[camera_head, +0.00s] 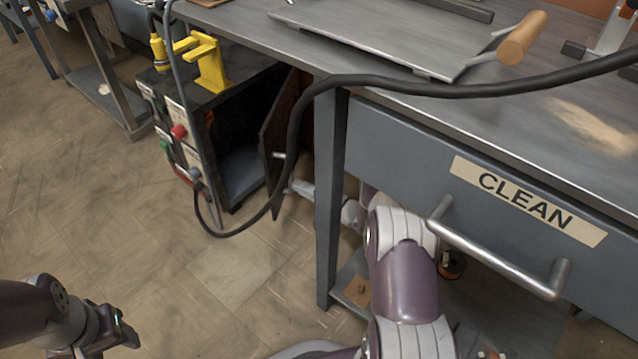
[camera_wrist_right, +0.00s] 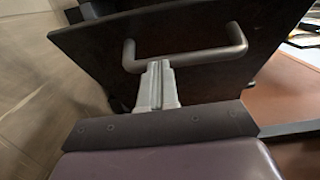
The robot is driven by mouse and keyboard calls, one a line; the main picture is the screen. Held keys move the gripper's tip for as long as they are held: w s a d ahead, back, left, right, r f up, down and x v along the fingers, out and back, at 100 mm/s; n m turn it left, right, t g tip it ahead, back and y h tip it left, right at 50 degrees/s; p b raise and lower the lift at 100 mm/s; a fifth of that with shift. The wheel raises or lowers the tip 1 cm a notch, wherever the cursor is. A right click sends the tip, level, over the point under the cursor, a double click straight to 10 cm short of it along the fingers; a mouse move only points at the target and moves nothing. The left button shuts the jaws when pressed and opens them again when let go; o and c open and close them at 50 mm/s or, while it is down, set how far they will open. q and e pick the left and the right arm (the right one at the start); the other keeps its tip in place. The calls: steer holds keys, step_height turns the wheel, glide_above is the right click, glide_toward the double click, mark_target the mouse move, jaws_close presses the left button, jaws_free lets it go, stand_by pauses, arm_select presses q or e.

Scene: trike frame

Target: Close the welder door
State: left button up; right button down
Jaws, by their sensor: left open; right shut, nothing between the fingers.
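The welder (camera_head: 185,105) is a dark box with a yellow handle on top, standing on the floor at the upper left of the head view. Its door (camera_head: 275,140) stands open, and the inside (camera_head: 242,168) shows. In the right wrist view the dark door panel (camera_wrist_right: 95,55) carries a grey bar handle (camera_wrist_right: 190,57). My right gripper (camera_wrist_right: 157,72) is shut and empty, its fingertips at the bar's lower edge; I cannot tell if they touch. In the head view my right gripper (camera_head: 293,186) is partly hidden behind the table leg. My left gripper (camera_head: 120,335) is open and empty over the floor.
A metal workbench (camera_head: 375,45) with a drawer marked CLEAN (camera_head: 525,198) stands above my right arm. Its leg (camera_head: 329,200) stands close to the door. A black cable (camera_head: 420,88) hangs across the bench to the welder front. The floor (camera_head: 130,225) at left is clear.

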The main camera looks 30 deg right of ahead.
steer(key=shift+w+a, duration=0.15)
steer(key=shift+a, duration=0.3)
steer(key=shift+d, duration=0.1)
